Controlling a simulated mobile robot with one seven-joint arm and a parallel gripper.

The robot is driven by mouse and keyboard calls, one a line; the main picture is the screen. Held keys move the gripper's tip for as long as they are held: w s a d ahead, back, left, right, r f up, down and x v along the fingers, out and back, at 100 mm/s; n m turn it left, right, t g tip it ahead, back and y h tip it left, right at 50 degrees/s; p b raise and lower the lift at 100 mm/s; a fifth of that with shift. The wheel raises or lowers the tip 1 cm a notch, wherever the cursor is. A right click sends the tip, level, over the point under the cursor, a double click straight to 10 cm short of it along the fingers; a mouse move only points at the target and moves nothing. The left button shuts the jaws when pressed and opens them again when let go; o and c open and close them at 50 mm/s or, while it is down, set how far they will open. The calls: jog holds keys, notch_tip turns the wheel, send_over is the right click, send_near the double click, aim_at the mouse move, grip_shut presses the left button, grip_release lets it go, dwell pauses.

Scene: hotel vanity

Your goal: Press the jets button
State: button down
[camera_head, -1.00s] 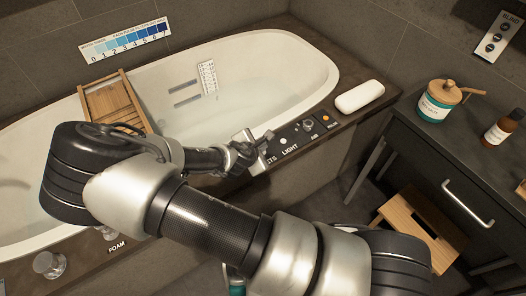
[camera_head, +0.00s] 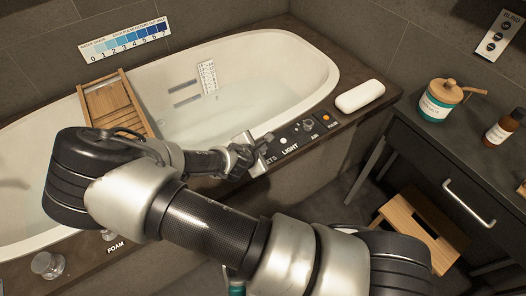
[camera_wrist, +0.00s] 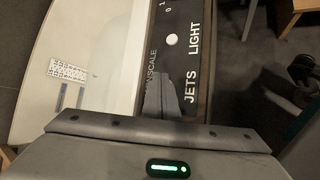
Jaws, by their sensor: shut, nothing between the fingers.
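The JETS label (camera_wrist: 190,90) is on the dark control panel along the tub's rim, and its end letters show in the head view (camera_head: 270,160). The jets button itself is not visible; my gripper covers the panel beside the label. My gripper (camera_wrist: 161,95) has its fingers together and empty, pointing at the panel beside the JETS label. In the head view my gripper (camera_head: 263,146) is over the tub's near rim, just left of the LIGHT label. I cannot tell whether the fingertips touch the panel.
A white round button (camera_head: 283,141) sits by the LIGHT label (camera_head: 290,148). A dark AIR knob (camera_head: 308,125) and an orange-lit button (camera_head: 325,117) lie farther along the rim. A white cushion (camera_head: 360,95) rests at the corner. A wooden tray (camera_head: 112,103) spans the tub.

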jog(key=shift+f, duration=0.2)
jog(key=shift+r, duration=0.1)
dwell(0.4)
jog(key=shift+r+p, duration=0.6)
jog(key=shift+r, duration=0.1)
jog(key=shift+r, duration=0.1)
notch_tip(320, 180, up, 5)
jog(key=p, duration=0.4)
dwell(0.6)
